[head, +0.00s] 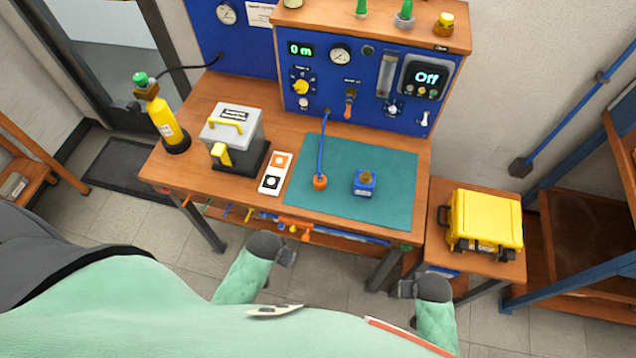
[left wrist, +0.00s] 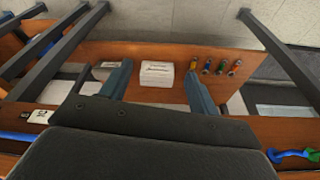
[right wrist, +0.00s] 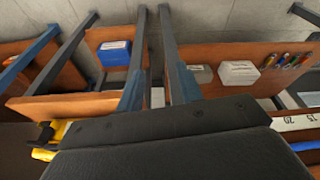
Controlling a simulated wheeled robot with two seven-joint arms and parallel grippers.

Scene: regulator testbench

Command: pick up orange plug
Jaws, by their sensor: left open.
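An orange fitting (head: 320,182), possibly the orange plug, sits on the green mat at the end of a blue hose (head: 322,145). Another orange piece (head: 348,111) shows at the panel's lower middle, and small orange items hang under the table's front edge (head: 306,235). I cannot tell for sure which is the plug. My left gripper (head: 287,257) is below the table's front edge, open and empty in the left wrist view (left wrist: 160,85). My right gripper (head: 406,289) is farther right and lower, its fingers apart and empty in the right wrist view (right wrist: 157,95).
A blue block (head: 364,187) with a brass top stands on the mat (head: 395,170). Left are a white-and-orange switch plate (head: 270,183), a grey case (head: 232,125) and a yellow cylinder (head: 165,120). A yellow toolbox (head: 486,220) sits on the side table. The mat's front is clear.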

